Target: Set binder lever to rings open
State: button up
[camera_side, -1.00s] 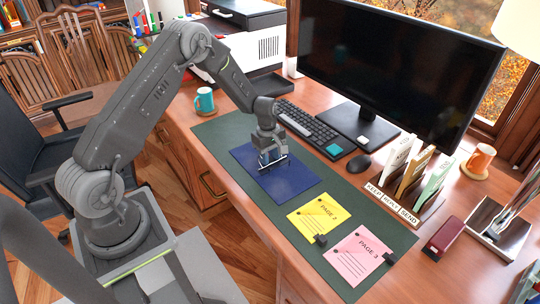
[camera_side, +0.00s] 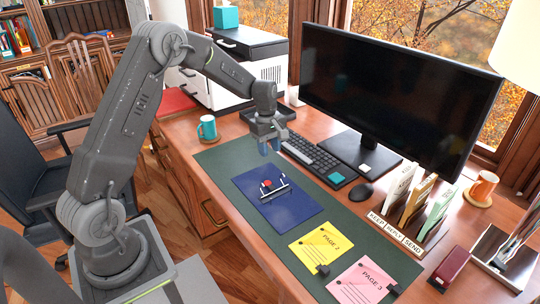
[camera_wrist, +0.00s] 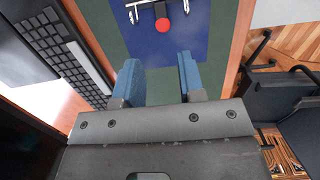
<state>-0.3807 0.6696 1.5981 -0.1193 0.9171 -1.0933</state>
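The binder is a dark blue board (camera_side: 279,203) lying flat on the green desk mat, with a metal ring bar (camera_side: 277,190) on it. A lever with a red knob (camera_side: 267,184) stands at the ring bar; the knob also shows in the wrist view (camera_wrist: 162,25). I cannot tell from these frames whether the rings are open or closed. My gripper (camera_side: 269,151) is raised above the desk, behind the binder and apart from the lever. In the wrist view its two blue fingers (camera_wrist: 160,80) are spread with nothing between them.
The keyboard (camera_side: 312,157) lies right of my gripper, with the monitor (camera_side: 400,85) behind it. A teal mug (camera_side: 207,127) stands left. A yellow page (camera_side: 320,245) and a pink page (camera_side: 362,283) lie nearer. The mat (camera_side: 223,156) is clear around the binder's far edge.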

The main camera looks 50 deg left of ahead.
aim_at(268, 185)
jog(key=shift+o, duration=0.2)
jog(key=shift+o, duration=1.4)
jog(key=shift+d+m, duration=0.1)
jog(key=shift+m, duration=0.5)
jog(key=o, duration=0.3)
jog(key=m, duration=0.4)
jog(key=shift+s+d+m+y, duration=0.15)
jog(key=shift+d+m+y, duration=0.15)
jog(key=shift+y, duration=0.1)
jog(key=shift+o, duration=0.7)
jog(key=m, duration=0.2)
jog(key=shift+d+m, duration=0.15)
jog(key=shift+m, duration=0.25)
jog(key=shift+o, duration=0.2)
jog(key=m, duration=0.3)
jog(key=m+y, duration=0.1)
jog(key=m, duration=0.1)
jog(key=shift+s+d, duration=0.1)
jog(key=shift+d, duration=0.15)
jog(key=f+m, duration=0.1)
jog(key=f, duration=0.3)
jog(key=f+m, duration=0.2)
jog(key=f, duration=0.3)
jog(key=a+f+m, duration=0.1)
jog(key=f, duration=0.3)
jog(key=shift+a+f+y, duration=0.1)
jog(key=shift+f+y, duration=0.15)
jog(key=shift+y, duration=0.05)
